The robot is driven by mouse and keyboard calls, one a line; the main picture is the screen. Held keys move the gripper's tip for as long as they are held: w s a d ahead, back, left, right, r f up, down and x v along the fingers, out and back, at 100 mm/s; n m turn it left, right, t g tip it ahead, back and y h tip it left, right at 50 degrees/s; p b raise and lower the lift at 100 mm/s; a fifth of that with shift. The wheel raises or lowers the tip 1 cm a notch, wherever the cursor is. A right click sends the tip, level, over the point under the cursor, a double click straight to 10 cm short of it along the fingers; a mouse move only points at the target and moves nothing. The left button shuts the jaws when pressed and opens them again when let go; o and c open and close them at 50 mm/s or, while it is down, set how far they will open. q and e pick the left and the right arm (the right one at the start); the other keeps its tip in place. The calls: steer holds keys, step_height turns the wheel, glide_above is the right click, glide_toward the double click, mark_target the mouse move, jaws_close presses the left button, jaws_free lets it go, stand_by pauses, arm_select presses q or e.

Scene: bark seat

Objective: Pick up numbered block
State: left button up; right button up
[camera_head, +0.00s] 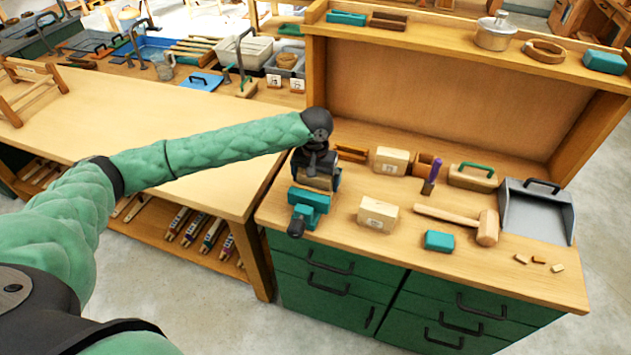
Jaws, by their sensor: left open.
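Two pale wooden blocks with dark markings on their front faces stand on the green cabinet's wooden top. The nearer block (378,214) is near the front edge, and the farther block (391,160) is behind it. The markings are too small to read. My left gripper (317,180) points down at the left end of this top, left of both blocks and apart from them. It is open. Something brownish shows between its fingers, but I cannot tell what it is or whether it touches them. My right gripper is not in view.
A teal vise-like tool (308,205) sits just in front of the left gripper. A mallet (460,220), teal block (439,241), purple-handled tool (431,178), brush-like block (473,178) and grey dustpan (537,208) lie to the right. A shelf (440,95) rises behind. The left bench (130,130) is mostly clear.

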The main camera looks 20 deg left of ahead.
arm_select(q)
steer(key=shift+c, duration=0.2)
steer(key=c, duration=0.8)
